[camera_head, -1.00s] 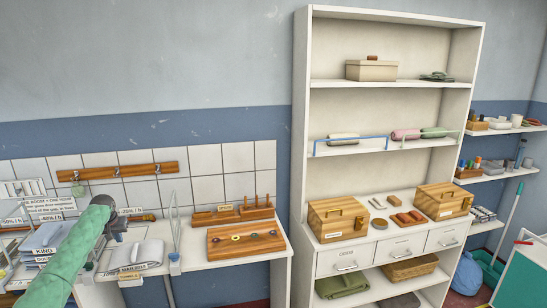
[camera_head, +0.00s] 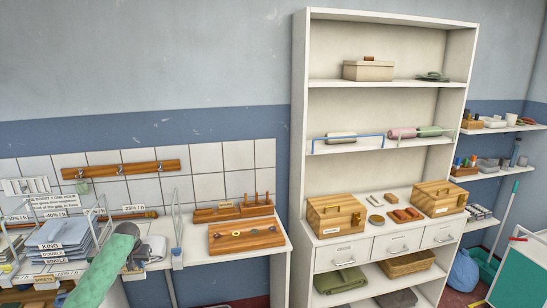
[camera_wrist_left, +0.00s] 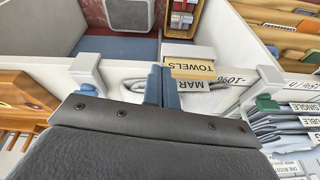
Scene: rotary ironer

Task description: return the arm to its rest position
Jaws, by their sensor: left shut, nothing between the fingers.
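My left arm, in a green sleeve (camera_head: 105,268), comes in from the lower left of the head view. Its dark left gripper (camera_head: 137,262) is over the front of the white work table, partly hidden by the sleeve. In the left wrist view the blue-grey fingers of the left gripper (camera_wrist_left: 162,86) are together with nothing between them. They point over the table's edge beside a wooden block labelled TOWELS (camera_wrist_left: 193,68). My right gripper is in neither view.
Labelled folded linen stacks (camera_head: 65,238) lie left of the arm. A white shelf unit (camera_head: 298,150) stands right of the table with boxes and drawers. Open wall is above.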

